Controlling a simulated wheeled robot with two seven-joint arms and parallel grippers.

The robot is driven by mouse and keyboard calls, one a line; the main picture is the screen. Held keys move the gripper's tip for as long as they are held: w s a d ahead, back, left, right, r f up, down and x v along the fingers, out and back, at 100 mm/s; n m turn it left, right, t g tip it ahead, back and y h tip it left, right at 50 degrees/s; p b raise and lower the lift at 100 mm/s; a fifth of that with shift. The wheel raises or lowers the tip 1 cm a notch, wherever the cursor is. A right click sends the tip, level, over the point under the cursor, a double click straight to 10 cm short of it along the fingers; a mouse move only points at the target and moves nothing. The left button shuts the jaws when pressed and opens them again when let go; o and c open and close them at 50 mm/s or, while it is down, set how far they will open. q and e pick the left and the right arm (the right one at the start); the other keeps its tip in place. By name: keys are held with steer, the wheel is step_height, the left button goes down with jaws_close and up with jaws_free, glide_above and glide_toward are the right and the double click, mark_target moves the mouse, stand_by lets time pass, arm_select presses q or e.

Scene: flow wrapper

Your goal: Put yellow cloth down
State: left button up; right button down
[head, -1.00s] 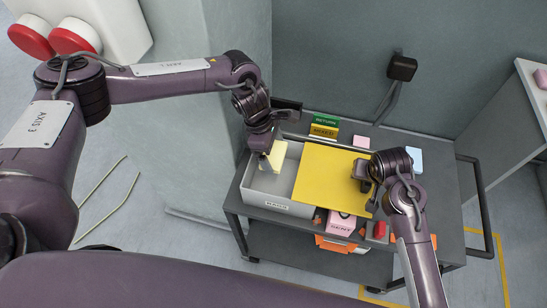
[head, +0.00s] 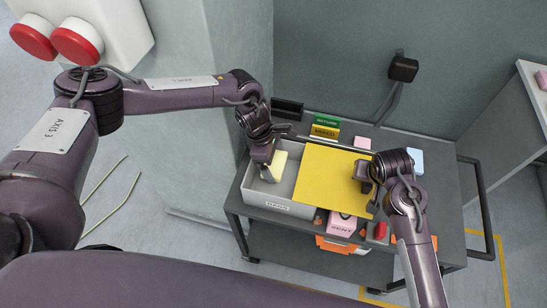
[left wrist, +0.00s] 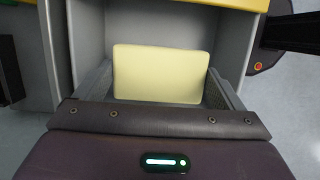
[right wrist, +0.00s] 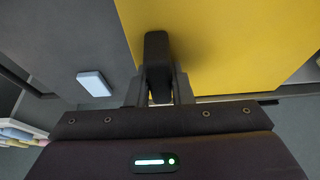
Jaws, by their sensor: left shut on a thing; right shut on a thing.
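The pale yellow cloth (head: 279,165), folded into a flat block, is inside the left end of the grey bin (head: 283,207). My left gripper (head: 270,172) is shut on it; the left wrist view shows the cloth (left wrist: 160,74) between the two fingers (left wrist: 160,92). I cannot tell whether it touches the bin floor. A bright yellow panel (head: 325,180) lies over the right side of the bin. My right gripper (head: 366,174) is shut on the panel's dark handle (right wrist: 157,65) at its right edge.
The bin stands on a dark cart (head: 440,205). Behind are a green sign (head: 326,122), a yellow sign (head: 324,132) and a pink block (head: 362,143). A pale blue block (head: 416,160) is at right. A pink box (head: 342,226) and red item (head: 380,230) sit in front.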

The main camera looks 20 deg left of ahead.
mark_target(317, 168)
arm_select(q)
steer(key=o, duration=0.7)
arm_select(e)
steer(key=shift+w+r, duration=0.1)
steer(key=shift+r, duration=0.05)
arm_select(q)
steer(key=shift+r, duration=0.1)
steer(key=v, duration=1.3)
steer(key=shift+d+r, duration=0.1)
steer(key=shift+d, duration=0.1)
arm_select(e)
steer(key=shift+a, duration=7.2)
steer(key=c, duration=1.2)
jaws_free()
